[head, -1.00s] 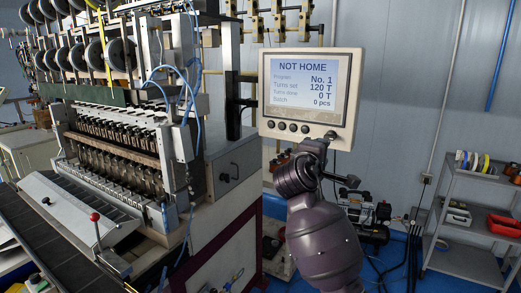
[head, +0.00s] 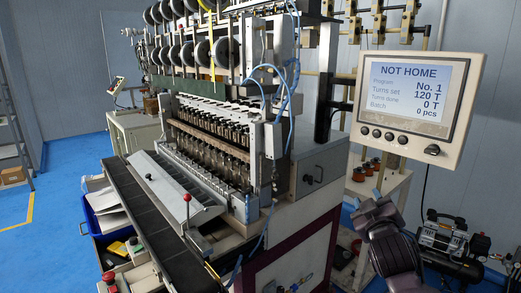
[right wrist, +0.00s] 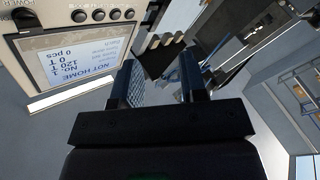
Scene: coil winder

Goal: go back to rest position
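My right arm rises from the bottom right of the head view, dark purple, with its right gripper (head: 374,212) below the control panel (head: 419,98) and apart from it. In the right wrist view the two fingers of this gripper (right wrist: 160,78) stand apart with nothing between them. The panel appears upside down at the upper left there (right wrist: 80,62), its screen reading NOT HOME. In the head view the screen reads NOT HOME, No. 1, 120 T set. My left gripper is not in view.
The coil winder (head: 215,140) fills the middle of the head view, with a red-knobbed lever (head: 187,198) at its front. A blue crate (head: 103,215) stands at its left. A compressor (head: 445,240) stands at the lower right. Blue floor (head: 55,215) is open at the left.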

